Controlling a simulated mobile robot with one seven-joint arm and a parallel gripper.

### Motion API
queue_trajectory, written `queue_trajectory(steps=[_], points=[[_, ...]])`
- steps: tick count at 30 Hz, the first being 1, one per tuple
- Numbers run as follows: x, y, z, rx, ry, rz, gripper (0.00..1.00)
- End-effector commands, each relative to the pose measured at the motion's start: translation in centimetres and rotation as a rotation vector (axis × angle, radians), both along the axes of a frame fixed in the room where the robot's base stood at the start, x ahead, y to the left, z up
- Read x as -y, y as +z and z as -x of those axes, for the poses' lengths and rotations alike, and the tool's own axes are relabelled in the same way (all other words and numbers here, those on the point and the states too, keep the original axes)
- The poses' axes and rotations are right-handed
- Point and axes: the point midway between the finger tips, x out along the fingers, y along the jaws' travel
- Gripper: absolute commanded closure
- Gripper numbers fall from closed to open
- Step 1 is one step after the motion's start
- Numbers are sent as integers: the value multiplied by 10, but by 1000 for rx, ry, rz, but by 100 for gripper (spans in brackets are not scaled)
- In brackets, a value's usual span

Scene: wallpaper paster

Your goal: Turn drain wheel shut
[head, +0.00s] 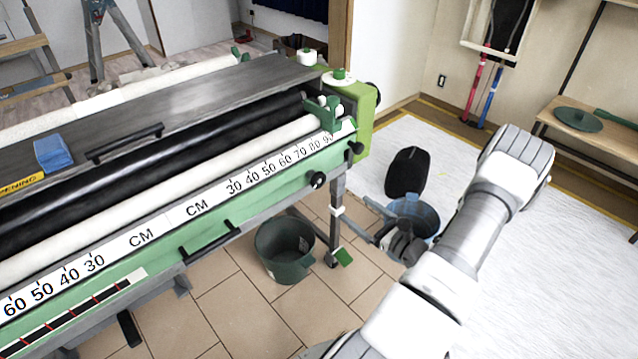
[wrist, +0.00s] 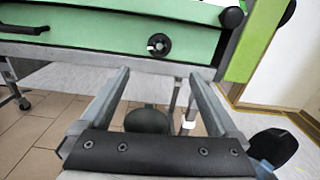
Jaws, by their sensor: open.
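A small round black wheel with a light centre (head: 318,180), which looks like the drain wheel, sits on the green front of the pasting machine (head: 215,215), near its right end. In the wrist view the wheel (wrist: 158,45) is straight ahead, just above the gap between the fingertips. My gripper (head: 352,220) is to the right of the wheel and lower in the head view. Its two fingers are spread with nothing between them, as the wrist view also shows (wrist: 158,76). The gripper is apart from the wheel.
A dark green bucket (head: 284,250) stands on the tiles under the machine. A machine leg (head: 336,215) stands close to the gripper. A blue-grey bucket (head: 418,212) and a black object (head: 407,172) are on the floor behind the arm. A black handle (head: 210,240) sticks out left of the wheel.

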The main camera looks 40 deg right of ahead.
Motion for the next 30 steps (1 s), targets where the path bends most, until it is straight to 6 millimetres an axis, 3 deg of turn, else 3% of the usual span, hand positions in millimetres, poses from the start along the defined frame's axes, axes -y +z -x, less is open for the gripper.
queue_trajectory(steps=[18, 24, 30], points=[[-12, -1, -129, 1, 7, 3, 4], [-13, 0, -153, 0, 5, 2, 4], [-13, 1, -161, 0, 4, 1, 4]])
